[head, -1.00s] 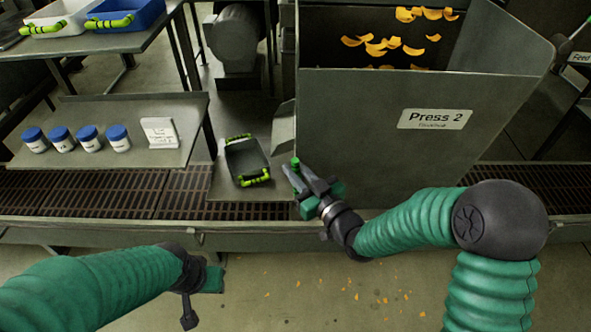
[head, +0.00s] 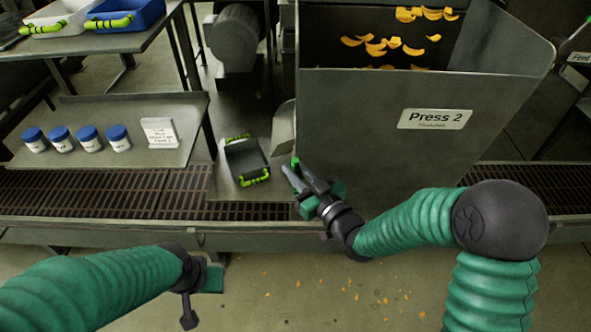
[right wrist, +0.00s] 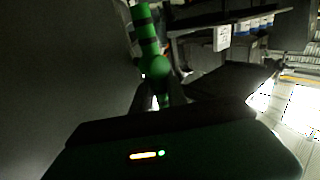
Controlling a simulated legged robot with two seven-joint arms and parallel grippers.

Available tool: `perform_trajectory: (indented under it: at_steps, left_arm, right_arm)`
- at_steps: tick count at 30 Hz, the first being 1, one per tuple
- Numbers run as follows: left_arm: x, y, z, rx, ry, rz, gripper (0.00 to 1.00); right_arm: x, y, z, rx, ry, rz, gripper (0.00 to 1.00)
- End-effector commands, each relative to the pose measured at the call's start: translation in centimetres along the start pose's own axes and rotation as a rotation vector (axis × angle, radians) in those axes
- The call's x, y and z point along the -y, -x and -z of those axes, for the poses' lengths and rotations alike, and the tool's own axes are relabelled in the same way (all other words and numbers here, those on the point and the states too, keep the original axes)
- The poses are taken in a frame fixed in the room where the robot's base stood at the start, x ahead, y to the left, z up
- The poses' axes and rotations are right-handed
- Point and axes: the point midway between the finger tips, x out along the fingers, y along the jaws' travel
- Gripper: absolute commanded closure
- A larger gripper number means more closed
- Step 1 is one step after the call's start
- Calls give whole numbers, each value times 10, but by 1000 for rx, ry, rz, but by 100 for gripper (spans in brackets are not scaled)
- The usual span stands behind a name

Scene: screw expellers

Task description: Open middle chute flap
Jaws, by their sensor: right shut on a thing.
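The Press 2 hopper (head: 360,125) is a large grey box with a label on its front. A grey metal flap (head: 283,132) stands out from its left side, above a small dark tray with green handles (head: 245,158). My right gripper (head: 292,170) is at the hopper's lower left corner, shut on a green handle (head: 296,162). In the right wrist view the green handle (right wrist: 152,50) rises between the fingers (right wrist: 158,95); the fingertips are dark. My left gripper (head: 200,290) hangs low at the front, away from the hopper; its finger opening is unclear.
A metal shelf (head: 110,150) at left holds several blue-lidded jars (head: 60,138) and a white sign (head: 159,132). White and blue bins (head: 125,12) stand above. A grated channel (head: 120,192) runs along the front. Orange bits lie on the floor and in the hopper.

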Motion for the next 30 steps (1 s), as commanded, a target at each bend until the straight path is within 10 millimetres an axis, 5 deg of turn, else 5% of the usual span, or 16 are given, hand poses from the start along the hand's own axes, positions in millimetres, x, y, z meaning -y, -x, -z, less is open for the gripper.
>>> perform_trajectory:
  at_steps: [8, 18, 26, 27, 30]
  left_arm:
    - [0, -2, 0, 0, 0, 0, 64]
    - [0, -31, -7, 0, 0, 0, 64]
    - [0, -29, -7, 0, 0, 0, 64]
    - [0, -29, -7, 0, 0, 0, 64]
    - [0, -29, -7, 0, 0, 0, 64]
  right_arm:
    - [0, 1, -3, -4, -13, -1, 100]
    - [-11, 8, -8, -257, -392, -10, 100]
    - [-12, 8, -5, -269, -411, -10, 100]
    - [-12, 8, -5, -268, -411, -10, 81]
    - [-12, 8, -5, -269, -409, -10, 68]
